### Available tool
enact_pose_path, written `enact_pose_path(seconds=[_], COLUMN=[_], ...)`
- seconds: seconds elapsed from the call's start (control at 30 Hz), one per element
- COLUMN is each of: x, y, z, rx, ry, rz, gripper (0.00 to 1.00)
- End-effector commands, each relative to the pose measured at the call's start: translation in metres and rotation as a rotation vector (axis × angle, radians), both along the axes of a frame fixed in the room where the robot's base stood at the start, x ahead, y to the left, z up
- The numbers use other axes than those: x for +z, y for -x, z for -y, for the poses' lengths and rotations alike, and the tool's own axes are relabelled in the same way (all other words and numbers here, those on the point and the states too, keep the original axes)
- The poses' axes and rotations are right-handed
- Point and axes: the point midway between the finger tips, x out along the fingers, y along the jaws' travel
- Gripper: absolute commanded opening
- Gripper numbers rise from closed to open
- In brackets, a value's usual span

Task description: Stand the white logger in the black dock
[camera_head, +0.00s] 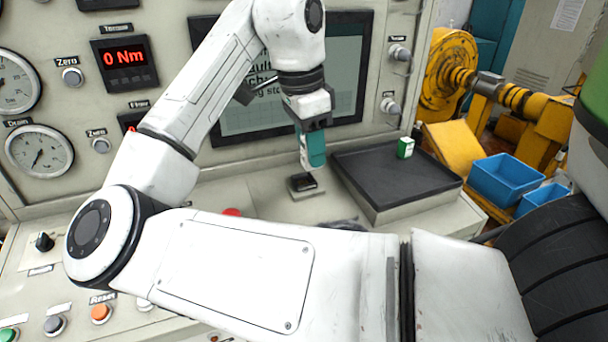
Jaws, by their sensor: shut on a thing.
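The white logger (304,153) is a slim upright block with a teal face. My gripper (313,127) is shut on its upper end from above. The black dock (303,184) is a small dark block with a socket on a light base, on the grey bench below. The logger's lower end is right over the back of the dock in the picture. I cannot tell whether it touches the dock or hangs a little above it.
A black-topped tray (375,185) stands right of the dock, with a small green and white box (405,148) on it. A panel with a screen (345,95) and gauges rises behind. A red button (231,212) is left of the dock. Blue bins (505,178) stand at far right.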

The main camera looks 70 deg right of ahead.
Motion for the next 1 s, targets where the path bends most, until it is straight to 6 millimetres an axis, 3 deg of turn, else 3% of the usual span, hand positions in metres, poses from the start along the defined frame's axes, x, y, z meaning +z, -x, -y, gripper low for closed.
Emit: enact_pose_path(seconds=[0.3,0.5,0.87,1.0], x=[-0.029,-0.064,-0.094,-0.113], y=[-0.03,-0.042,-0.052,-0.052], z=[0.065,0.09,0.11,0.109], rx=[0.005,0.005,0.004,0.005], ry=[-0.003,-0.002,-0.003,-0.002], rz=[-0.001,-0.002,-0.001,0.0], gripper=[0.01,0.01,0.01,0.01])
